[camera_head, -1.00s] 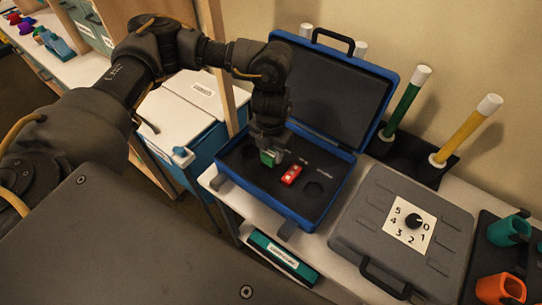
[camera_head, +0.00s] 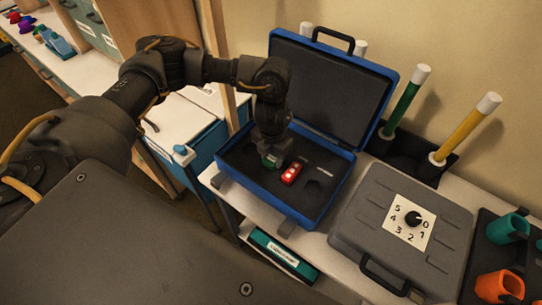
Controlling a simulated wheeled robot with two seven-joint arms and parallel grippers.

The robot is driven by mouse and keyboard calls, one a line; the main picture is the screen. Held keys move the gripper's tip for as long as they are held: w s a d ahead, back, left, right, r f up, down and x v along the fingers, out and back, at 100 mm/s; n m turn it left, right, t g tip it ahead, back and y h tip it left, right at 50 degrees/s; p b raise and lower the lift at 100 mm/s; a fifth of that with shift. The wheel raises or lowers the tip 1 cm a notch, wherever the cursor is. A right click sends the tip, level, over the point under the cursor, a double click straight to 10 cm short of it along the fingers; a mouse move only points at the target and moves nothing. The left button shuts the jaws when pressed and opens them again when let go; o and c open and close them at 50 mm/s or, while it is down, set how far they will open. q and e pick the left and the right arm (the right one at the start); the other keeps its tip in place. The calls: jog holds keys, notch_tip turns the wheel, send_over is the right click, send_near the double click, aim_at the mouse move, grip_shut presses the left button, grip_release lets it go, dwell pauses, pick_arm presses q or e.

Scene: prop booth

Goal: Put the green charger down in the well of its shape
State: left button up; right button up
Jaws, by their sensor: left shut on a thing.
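The green charger (camera_head: 267,163) is low inside the open blue case (camera_head: 335,193), at the left part of its dark foam. My left gripper (camera_head: 272,157) points down and is shut on the charger, covering most of it. Whether the charger is in a well or just above the foam I cannot tell. A dark empty well (camera_head: 312,189) shows to the right of the red block. My right gripper is not in view.
The case's open lid (camera_head: 335,95) stands behind the gripper. A closed grey case (camera_head: 375,220) with a numbered dial lies to the right. Green (camera_head: 403,105) and yellow (camera_head: 468,130) rods stand behind it. Teal (camera_head: 507,228) and orange (camera_head: 499,287) cups are at far right.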

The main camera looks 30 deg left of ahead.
aim_at(271, 158)
pick_arm(q)
jog(key=shift+s+f, duration=0.2)
jog(key=shift+f, duration=0.15)
jog(key=o, duration=1)
jog(key=shift+s+f, duration=0.15)
jog(key=shift+f, duration=0.05)
jog(key=shift+r, duration=0.1)
jog(key=shift+d+r, duration=0.1)
jog(key=shift+r, duration=0.2)
jog(key=r, duration=1.3)
jog(key=shift+w, duration=0.35)
jog(key=shift+f, duration=0.1)
